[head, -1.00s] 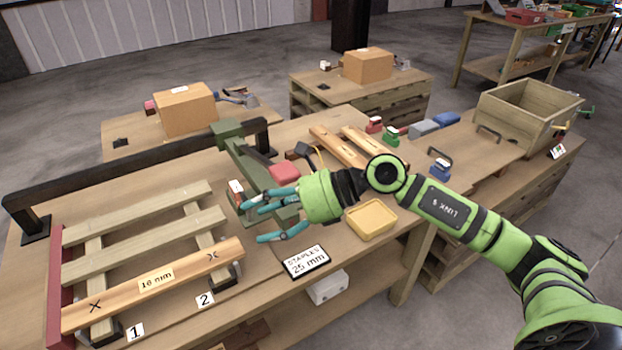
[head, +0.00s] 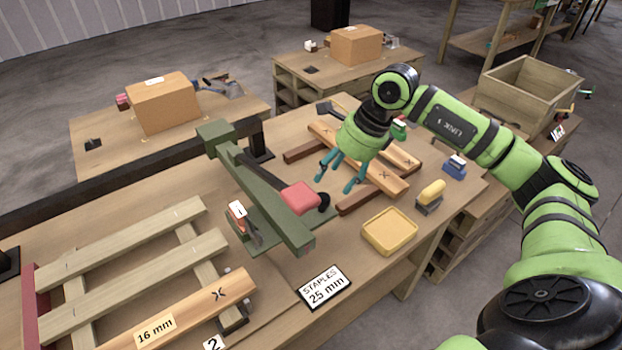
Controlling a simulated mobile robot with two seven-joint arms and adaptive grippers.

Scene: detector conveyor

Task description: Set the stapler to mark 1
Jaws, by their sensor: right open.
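An olive-green long-armed device with a red pad (head: 300,197), which looks like the stapler, stands on the bench in the middle. A small red-and-white piece (head: 238,214) stands at its left side; its marking is too small to read. My right gripper (head: 338,183) is open and empty, fingers pointing down, to the right of the red pad and above the wooden pieces. I cannot tell if its fingertips touch the wood. A plank labelled 16 mm (head: 185,312) with an X lies on the slatted frame. Mark 2 (head: 213,344) is partly cut off below; mark 1 is out of view. My left gripper is out of view.
A yellow tray (head: 389,232), a yellow-handled tool (head: 430,196) and a "STAPLES 25 mm" sign (head: 324,287) are near the front edge. A blue tool (head: 454,167) stands further right. A dark rail (head: 110,187) runs behind the slatted frame (head: 120,235).

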